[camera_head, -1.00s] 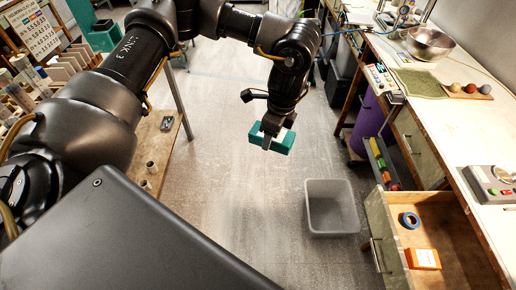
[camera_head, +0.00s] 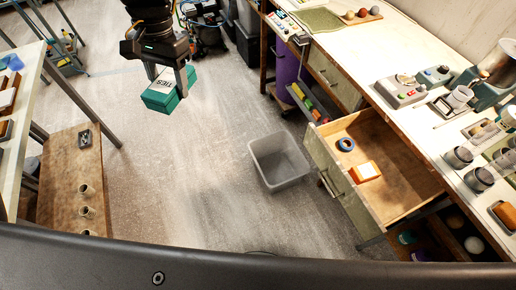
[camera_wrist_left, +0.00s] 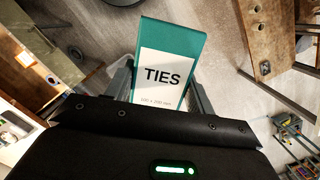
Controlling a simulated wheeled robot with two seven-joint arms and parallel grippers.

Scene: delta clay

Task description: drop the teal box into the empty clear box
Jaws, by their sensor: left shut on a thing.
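The teal box (camera_head: 158,98) has a white label and hangs in the air at the upper left of the head view. My left gripper (camera_head: 167,84) points down and is shut on it, one finger on each side. In the left wrist view the teal box (camera_wrist_left: 170,42) sits between the fingers, its label reading TIES. The clear box (camera_head: 278,162) stands open and empty on the floor, right of and nearer than the teal box in the head view. The two are well apart. My right gripper is not in view.
An open wooden drawer (camera_head: 395,170), with blue tape (camera_head: 346,144) and an orange box (camera_head: 365,172), juts out right of the clear box. A workbench (camera_head: 385,55) runs along the right. A low wooden bench (camera_head: 62,185) stands at left. The floor between is bare.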

